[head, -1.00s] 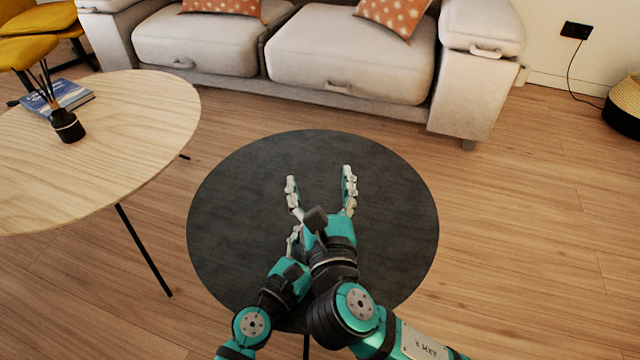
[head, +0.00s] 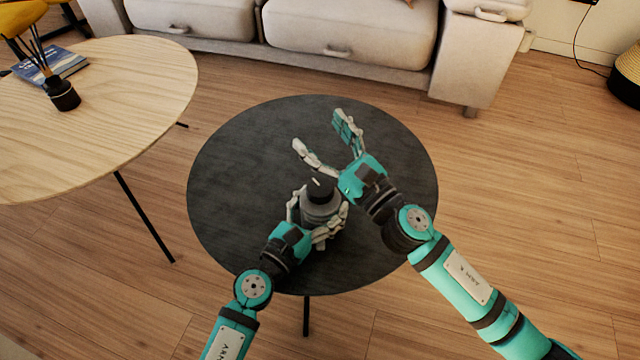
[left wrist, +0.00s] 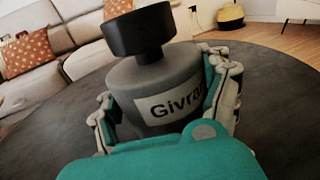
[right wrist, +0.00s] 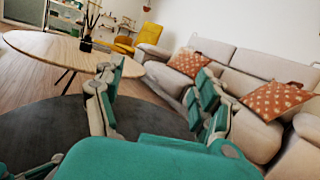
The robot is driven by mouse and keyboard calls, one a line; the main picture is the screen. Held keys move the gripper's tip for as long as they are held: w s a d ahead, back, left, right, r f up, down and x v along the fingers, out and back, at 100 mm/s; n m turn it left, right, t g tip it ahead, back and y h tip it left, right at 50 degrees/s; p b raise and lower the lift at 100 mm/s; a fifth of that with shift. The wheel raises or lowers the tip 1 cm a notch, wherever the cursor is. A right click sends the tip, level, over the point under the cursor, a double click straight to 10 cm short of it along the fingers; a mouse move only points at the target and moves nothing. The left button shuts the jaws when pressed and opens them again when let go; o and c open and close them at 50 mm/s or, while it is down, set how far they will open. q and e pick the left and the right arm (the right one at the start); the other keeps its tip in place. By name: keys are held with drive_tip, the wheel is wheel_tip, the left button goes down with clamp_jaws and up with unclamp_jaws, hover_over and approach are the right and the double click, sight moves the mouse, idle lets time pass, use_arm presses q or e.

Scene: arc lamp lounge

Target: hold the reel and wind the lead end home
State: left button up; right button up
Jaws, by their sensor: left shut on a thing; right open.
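The reel (head: 322,208) is a grey, round-shouldered body with a black knob on top. In the left wrist view the reel (left wrist: 155,85) shows a pale label reading "Givra…", partly covered by a finger. My left gripper (head: 317,219) is shut around its sides, one finger on each side. My right gripper (head: 319,130) is open and empty, beyond the reel and above the table. Its spread fingers also show in the right wrist view (right wrist: 155,88). I cannot make out a lead end.
The rest of the dark tabletop is bare. A pale wooden table (head: 130,120) stands at left with a black reed diffuser (head: 62,95) and a blue book (head: 50,65). A light sofa (head: 350,35) stands behind. Open wooden floor lies at right.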

drive_tip(key=s+d+f+n+g+y, duration=0.2)
drive_tip(key=d+f+n+g+y, duration=0.25)
drive_tip(key=g, duration=0.25)
drive_tip(key=n+g, duration=0.3)
drive_tip(key=g, duration=0.3)
approach(320, 186)
drive_tip(key=a, duration=0.3)
drive_tip(key=w+a, duration=0.1)
drive_tip(key=a, duration=0.6)
drive_tip(key=shift+w+f, duration=0.1)
drive_tip(key=shift+w, duration=0.2)
drive_tip(key=c, duration=1.2)
